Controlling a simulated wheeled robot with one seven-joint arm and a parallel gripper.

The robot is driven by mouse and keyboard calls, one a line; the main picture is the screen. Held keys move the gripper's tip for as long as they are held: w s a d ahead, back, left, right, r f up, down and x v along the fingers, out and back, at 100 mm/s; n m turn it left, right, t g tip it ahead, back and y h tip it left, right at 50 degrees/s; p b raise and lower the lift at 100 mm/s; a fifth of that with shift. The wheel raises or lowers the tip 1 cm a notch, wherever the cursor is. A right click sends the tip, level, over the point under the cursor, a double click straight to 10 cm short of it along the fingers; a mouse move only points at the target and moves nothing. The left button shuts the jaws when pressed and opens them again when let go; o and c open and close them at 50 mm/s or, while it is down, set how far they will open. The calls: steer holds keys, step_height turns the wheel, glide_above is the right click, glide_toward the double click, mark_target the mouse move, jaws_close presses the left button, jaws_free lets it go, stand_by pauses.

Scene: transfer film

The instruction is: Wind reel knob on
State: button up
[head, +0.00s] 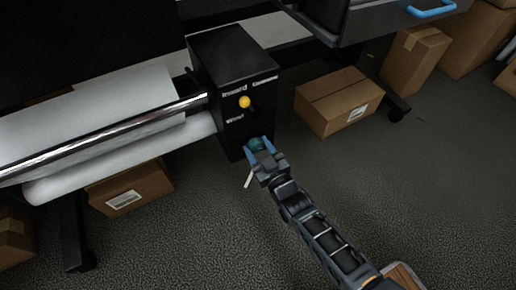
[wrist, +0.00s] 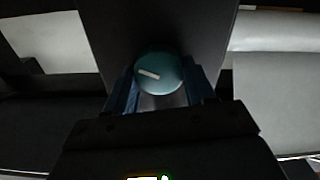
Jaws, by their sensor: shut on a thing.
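The reel knob is a round teal knob (head: 255,144) low on the front of a black control box (head: 232,62). It also shows in the wrist view as a teal disc (wrist: 160,74) with a pale line on its face, tilted slightly. My gripper (head: 262,150) is at the knob, with one blue finger on each side of it, shut on it. In the wrist view the fingers (wrist: 158,92) flank the knob's lower half. A yellow knob (head: 244,102) sits higher on the box, beside white lettering.
A white film roll (head: 120,160) and a shiny metal bar (head: 110,138) run left from the box. Cardboard boxes stand on the floor at right (head: 338,100) and under the roll (head: 130,190). A drawer with a blue handle (head: 431,11) overhangs at upper right. The carpet in front is clear.

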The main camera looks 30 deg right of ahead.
stand_by(0.3)
steer(key=o, duration=1)
steer(key=shift+o, duration=0.2)
steer(key=shift+s, duration=0.1)
steer(key=s+p, duration=0.2)
steer(key=s, duration=0.5)
steer(key=shift+s, duration=0.35)
steer(key=shift+s, duration=0.1)
steer(key=s+r+m+g, duration=0.1)
steer(key=s+r, duration=0.5)
steer(key=s, duration=0.6)
steer(key=s+r+g, duration=0.1)
steer(key=s+r, duration=0.5)
steer(key=s, duration=0.7)
steer(key=s+r+g, duration=0.1)
steer(key=s+r, duration=0.3)
steer(key=r, duration=0.3)
steer(key=s+r, duration=0.4)
steer(key=r, duration=0.4)
step_height(320, 180, up, 26)
steer(key=p, duration=2.7)
steer(key=shift+w+r+m, duration=0.15)
steer(key=shift+w+m, duration=0.05)
steer(key=shift+m, duration=0.2)
